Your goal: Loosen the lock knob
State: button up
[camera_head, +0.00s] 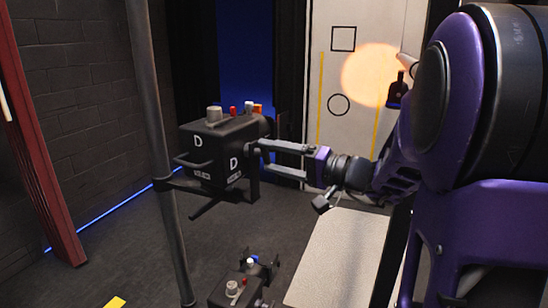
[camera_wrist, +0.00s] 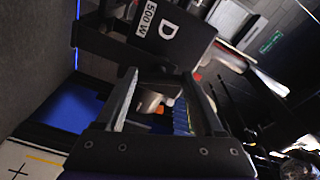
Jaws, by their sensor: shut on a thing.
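A black stage lantern (camera_head: 222,150) marked D hangs on a grey pole (camera_head: 158,130) in the head view. My gripper (camera_head: 258,154) reaches in from the right to the lantern's right side. Its two fingers are apart, one above the other in the head view, and shut on a dark part at the lantern's side, which seems to be the lock knob (camera_wrist: 158,78). The fingers (camera_wrist: 160,76) hide much of the knob, and its turn angle cannot be told.
Several small knobs and buttons (camera_head: 232,112) stand on top of the lantern. A handle (camera_head: 190,163) juts out at its left. A second small black unit (camera_head: 240,288) sits low in front. A pale board (camera_head: 335,262) lies right of it.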

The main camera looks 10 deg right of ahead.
dwell(0.4)
jog(key=o, duration=1.4)
jog(key=shift+s+d, duration=0.1)
jog(key=v, duration=1.7)
jog(key=shift+s+d, duration=0.1)
